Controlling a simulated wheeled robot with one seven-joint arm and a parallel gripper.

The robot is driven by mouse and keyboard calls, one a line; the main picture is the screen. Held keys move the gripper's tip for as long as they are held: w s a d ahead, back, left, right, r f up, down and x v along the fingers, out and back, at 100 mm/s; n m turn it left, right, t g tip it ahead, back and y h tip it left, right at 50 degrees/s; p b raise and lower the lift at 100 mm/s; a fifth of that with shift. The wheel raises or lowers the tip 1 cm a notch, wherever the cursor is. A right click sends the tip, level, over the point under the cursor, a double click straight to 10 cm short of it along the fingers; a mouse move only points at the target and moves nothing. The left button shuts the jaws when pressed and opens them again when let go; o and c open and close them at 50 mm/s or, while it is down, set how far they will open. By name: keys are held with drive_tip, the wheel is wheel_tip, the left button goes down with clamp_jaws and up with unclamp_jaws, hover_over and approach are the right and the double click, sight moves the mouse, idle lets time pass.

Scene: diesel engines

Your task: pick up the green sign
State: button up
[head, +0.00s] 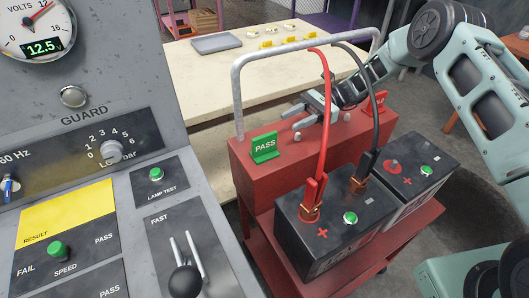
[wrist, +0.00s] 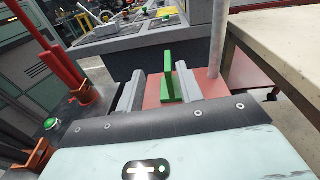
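The green sign (head: 264,147), lettered PASS, stands upright on the left end of the red box top in the head view. The wrist view shows the sign (wrist: 168,68) edge-on, ahead of the gap between the fingers and nearer the right finger. My gripper (head: 290,119) is open and empty, just right of the sign in the head view and pointing toward it. The wrist view shows both fingers of my gripper (wrist: 159,87) apart. The sign appears clear of the fingers, though the exact gap is hard to tell.
A grey tube handle (head: 237,95) arches over the red box (head: 245,175). Red and black cables (head: 324,120) rise from the front battery (head: 325,240) close to my gripper. A red sign (head: 376,103) stands at the box's right end. A control panel (head: 110,185) fills the left.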

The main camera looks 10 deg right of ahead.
drive_tip(key=shift+w+d+f+m+y, duration=0.25)
drive_tip(key=shift+w+d+f+y, duration=0.1)
drive_tip(key=shift+d+f, duration=0.15)
drive_tip(key=shift+w+d+f+m+y, duration=0.3)
drive_tip(key=shift+d+f, duration=0.1)
drive_tip(key=shift+f, duration=0.15)
drive_tip(key=p, duration=0.2)
approach(252, 141)
drive_tip(key=shift+p+x, duration=1.5)
drive_tip(key=shift+x, duration=1.6)
clamp_jaws()
